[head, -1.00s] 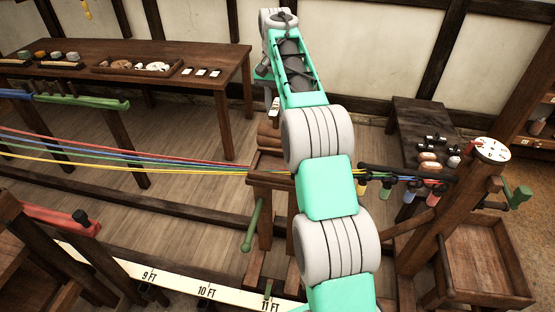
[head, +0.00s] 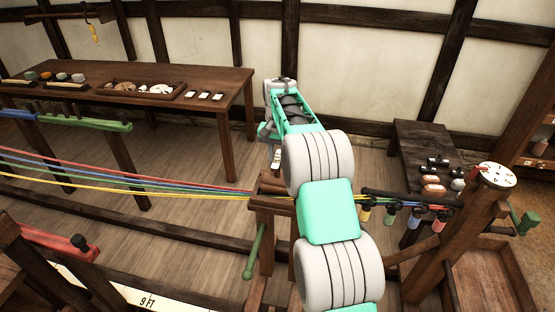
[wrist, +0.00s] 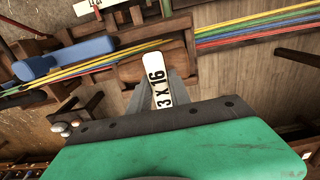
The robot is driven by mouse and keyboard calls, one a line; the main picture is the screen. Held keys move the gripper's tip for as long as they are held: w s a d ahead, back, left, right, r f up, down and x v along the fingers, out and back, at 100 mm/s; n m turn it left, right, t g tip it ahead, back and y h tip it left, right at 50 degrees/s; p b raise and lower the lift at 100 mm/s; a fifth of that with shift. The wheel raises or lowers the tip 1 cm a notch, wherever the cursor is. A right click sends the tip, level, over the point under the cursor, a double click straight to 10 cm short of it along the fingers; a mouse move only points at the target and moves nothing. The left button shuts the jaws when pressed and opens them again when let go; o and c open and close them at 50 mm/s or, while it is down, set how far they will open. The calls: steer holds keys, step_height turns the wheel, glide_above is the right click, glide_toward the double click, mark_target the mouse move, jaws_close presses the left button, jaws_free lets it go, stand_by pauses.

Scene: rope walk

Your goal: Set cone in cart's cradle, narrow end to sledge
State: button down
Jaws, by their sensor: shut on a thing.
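My gripper (wrist: 166,84) is shut on a narrow white tag (wrist: 157,72) marked "3 X 16", seen between its grey fingers in the wrist view. In the head view the tag (head: 276,160) hangs below the arm's far end, just above and behind the wooden cart (head: 268,203).
Coloured strands (head: 150,180) run from the left to the cart. Coloured handles (head: 415,217) hang from a dark bar right of my arm. A long table (head: 215,80) with trays stands behind left. A dark bench (head: 415,140) holds small things. A green handle (head: 254,252) sticks out beside the cart.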

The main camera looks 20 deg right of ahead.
steer(key=c, duration=1.6)
jaws_free()
steer(key=shift+f, duration=0.2)
steer(key=shift+c, duration=0.2)
steer(key=o, duration=0.4)
steer(key=shift+o, duration=0.2)
steer(key=shift+r, duration=0.15)
